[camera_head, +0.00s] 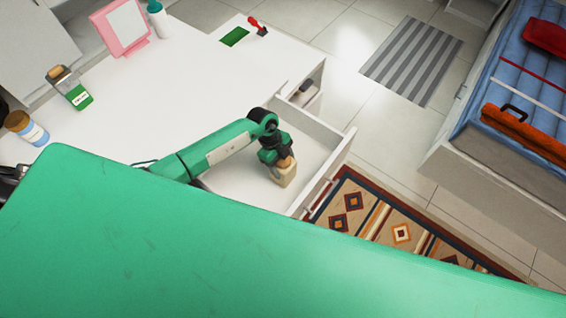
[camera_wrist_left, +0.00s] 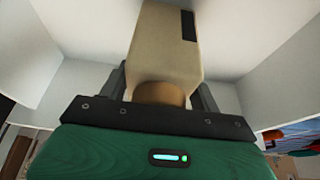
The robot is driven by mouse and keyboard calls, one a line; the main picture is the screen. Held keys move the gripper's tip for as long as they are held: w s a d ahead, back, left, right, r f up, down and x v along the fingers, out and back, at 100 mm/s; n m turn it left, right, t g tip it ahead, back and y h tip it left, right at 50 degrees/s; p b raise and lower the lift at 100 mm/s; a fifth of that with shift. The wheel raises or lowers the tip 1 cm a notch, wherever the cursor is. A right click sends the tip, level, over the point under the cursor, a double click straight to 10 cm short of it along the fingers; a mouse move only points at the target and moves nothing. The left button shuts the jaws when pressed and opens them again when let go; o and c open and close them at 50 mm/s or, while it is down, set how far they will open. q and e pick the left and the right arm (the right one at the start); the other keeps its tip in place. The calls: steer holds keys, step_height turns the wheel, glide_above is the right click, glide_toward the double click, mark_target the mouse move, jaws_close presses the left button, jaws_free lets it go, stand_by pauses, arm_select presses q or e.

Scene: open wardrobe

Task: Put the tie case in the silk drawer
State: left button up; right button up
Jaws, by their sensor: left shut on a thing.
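My left gripper (camera_head: 277,156) is shut on a beige box-shaped case with a tan round neck, which I take to be the tie case (camera_head: 285,174). In the left wrist view the case (camera_wrist_left: 166,42) stands out between the fingers (camera_wrist_left: 163,88), a dark patch on its side. The gripper points down into an open white drawer (camera_head: 338,160), with the case within its walls. I cannot tell whether the case touches the drawer floor. No label shows to tell whether this is the silk drawer. My right gripper is not in view.
A white top (camera_head: 150,95) holds a pink frame (camera_head: 122,27), a green jar (camera_head: 70,88), a blue-labelled jar (camera_head: 28,128) and a red-handled item (camera_head: 258,27). A patterned rug (camera_head: 400,232) and a striped mat (camera_head: 412,60) lie on the floor. A large green surface fills the foreground.

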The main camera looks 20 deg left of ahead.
arm_select(q)
steer(key=shift+f, duration=0.1)
steer(key=o, duration=1.2)
steer(key=shift+r, duration=0.2)
steer(key=shift+w+a+r, duration=0.1)
steer(key=shift+a+r, duration=0.1)
steer(key=shift+r, duration=0.15)
steer(key=b+v, duration=0.1)
steer(key=v, duration=1)
steer(key=shift+b, duration=0.4)
